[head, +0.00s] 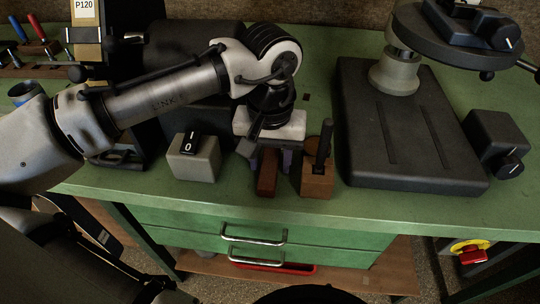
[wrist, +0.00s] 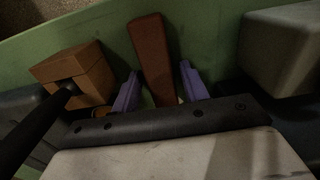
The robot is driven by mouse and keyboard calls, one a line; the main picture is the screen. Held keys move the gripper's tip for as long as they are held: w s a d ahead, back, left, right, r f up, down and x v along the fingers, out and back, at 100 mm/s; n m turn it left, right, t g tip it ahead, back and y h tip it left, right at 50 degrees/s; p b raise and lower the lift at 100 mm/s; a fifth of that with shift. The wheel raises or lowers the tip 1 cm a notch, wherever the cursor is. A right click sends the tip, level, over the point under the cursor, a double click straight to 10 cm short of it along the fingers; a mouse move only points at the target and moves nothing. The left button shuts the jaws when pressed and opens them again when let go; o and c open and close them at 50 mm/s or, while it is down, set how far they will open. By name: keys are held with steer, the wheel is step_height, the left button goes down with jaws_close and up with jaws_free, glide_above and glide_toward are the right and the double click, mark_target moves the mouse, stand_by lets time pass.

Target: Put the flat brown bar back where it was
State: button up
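The flat brown bar (head: 267,178) is a narrow reddish-brown strip near the front edge of the green bench, pointing towards that edge. In the wrist view the bar (wrist: 152,50) runs away from between my gripper's purple fingertips. My gripper (head: 270,162) points down over the bar's back end, with one finger on each side. In the wrist view my gripper (wrist: 160,88) appears open, with narrow gaps between the fingers and the bar. The bar's back end is hidden under the gripper body.
A wooden block (head: 316,186) with a black upright tool in it stands close right of the bar. A grey switch box (head: 194,160) stands to the left. A heavy black machine base (head: 410,150) fills the right side. Green drawers (head: 330,240) are below the bench edge.

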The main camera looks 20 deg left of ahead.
mark_target(270, 161)
steer(key=shift+o, duration=0.3)
steer(key=shift+r, duration=0.1)
step_height(270, 161, up, 12)
stand_by(0.4)
